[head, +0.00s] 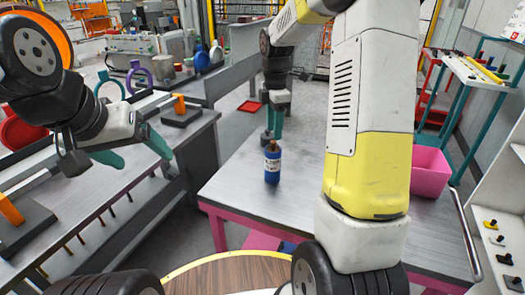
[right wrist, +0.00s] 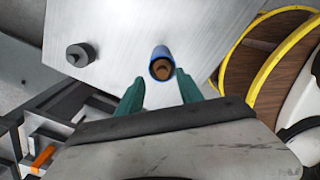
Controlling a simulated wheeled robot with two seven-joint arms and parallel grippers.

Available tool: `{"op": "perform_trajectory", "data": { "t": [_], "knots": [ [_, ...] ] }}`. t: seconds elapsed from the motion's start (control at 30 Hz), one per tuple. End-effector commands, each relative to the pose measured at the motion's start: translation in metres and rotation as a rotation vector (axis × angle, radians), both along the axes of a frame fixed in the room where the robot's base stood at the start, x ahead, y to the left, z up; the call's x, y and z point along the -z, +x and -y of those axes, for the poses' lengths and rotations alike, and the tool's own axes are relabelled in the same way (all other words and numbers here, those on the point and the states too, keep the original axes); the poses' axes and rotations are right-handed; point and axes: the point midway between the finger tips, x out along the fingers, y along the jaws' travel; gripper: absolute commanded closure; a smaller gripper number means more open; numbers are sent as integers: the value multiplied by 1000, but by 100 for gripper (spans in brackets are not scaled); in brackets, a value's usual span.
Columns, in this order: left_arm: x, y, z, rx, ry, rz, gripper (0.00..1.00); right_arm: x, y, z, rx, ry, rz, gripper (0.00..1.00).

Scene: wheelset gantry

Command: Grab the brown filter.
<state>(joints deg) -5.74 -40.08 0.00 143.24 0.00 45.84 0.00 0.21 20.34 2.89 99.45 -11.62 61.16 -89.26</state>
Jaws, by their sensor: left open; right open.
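A small blue cylinder with a pale label and a brown top (head: 272,163) stands upright on the grey metal table; it is the only filter-like thing I see with brown on it. In the right wrist view its brown end (right wrist: 161,69) faces the camera, between and just beyond the fingertips. My right gripper (head: 272,138) is open, pointing down just behind the cylinder in the head view. Its teal fingers (right wrist: 159,80) show no clear contact with the cylinder. My left gripper (head: 136,148) is open and empty, beside the left bench and far from the cylinder.
The metal table (head: 235,180) is mostly bare around the cylinder. A pink bin (head: 430,172) stands at its right, partly behind my arm. A dark round piece (right wrist: 80,54) shows in the right wrist view. The left bench holds orange-handled parts (head: 181,110).

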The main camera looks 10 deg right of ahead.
Motion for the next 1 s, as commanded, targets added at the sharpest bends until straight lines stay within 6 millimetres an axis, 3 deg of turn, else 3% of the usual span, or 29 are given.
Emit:
{"op": "perform_trajectory", "data": {
  "t": [0.23, 0.57, 0.8, 1.0],
  "knots": [
    [0, 0, 0, 0, 0, 0, 20, 37, -5, -4, 0, 0, -2, 56],
    [0, 0, 0, 0, 0, 0, 20, 44, -4, -4, 1, 0, 0, 56],
    [0, 0, 0, 0, 0, 0, 20, 43, -4, -4, 1, 0, 1, 100],
    [0, 0, 0, 0, 0, 0, 20, 43, -4, -4, 2, 0, 1, 100]
  ]
}}
